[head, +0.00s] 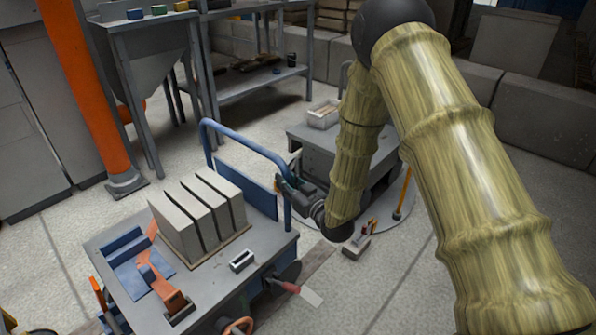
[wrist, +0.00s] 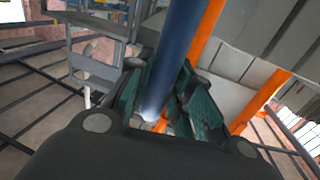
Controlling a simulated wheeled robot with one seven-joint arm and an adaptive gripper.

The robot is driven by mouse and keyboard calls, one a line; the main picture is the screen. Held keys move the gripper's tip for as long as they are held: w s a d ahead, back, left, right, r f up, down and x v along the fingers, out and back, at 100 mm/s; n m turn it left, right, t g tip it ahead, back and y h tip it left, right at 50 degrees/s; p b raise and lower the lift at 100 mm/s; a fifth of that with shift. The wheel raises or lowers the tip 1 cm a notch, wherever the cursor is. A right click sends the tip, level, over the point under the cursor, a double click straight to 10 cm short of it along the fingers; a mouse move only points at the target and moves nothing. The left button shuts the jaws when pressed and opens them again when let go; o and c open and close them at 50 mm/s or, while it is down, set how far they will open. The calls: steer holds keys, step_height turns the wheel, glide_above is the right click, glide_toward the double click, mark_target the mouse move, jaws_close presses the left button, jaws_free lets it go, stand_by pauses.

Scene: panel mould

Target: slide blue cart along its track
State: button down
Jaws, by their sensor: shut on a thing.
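The blue cart (head: 222,290) stands at the lower left in the head view, with a grey top and a blue tubular push handle (head: 243,139) at its far side. My gripper (head: 283,184) is at the right upright of that handle, at the end of my arm. In the wrist view the blue handle bar (wrist: 178,60) runs between the two green-lined fingers of my gripper (wrist: 165,100), and they are closed around it. The cart's wheels and track are mostly hidden.
Grey slabs (head: 200,213) stand upright on the cart, beside an orange clamp (head: 160,283). A grey block (head: 320,150) stands behind my forearm. An orange post (head: 85,90) and a hopper frame rise at the left. A small box with tools (head: 356,247) lies on the floor to the right.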

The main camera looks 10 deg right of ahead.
steer(key=shift+s+a+p, duration=0.2)
steer(key=shift+s+a, duration=0.45)
steer(key=shift+a, duration=0.2)
steer(key=shift+s+a+p, duration=0.15)
steer(key=shift+s+a, duration=0.5)
steer(key=shift+a, duration=0.15)
steer(key=c, duration=1.3)
jaws_free()
steer(key=shift+o, duration=0.2)
steer(key=v, duration=1.2)
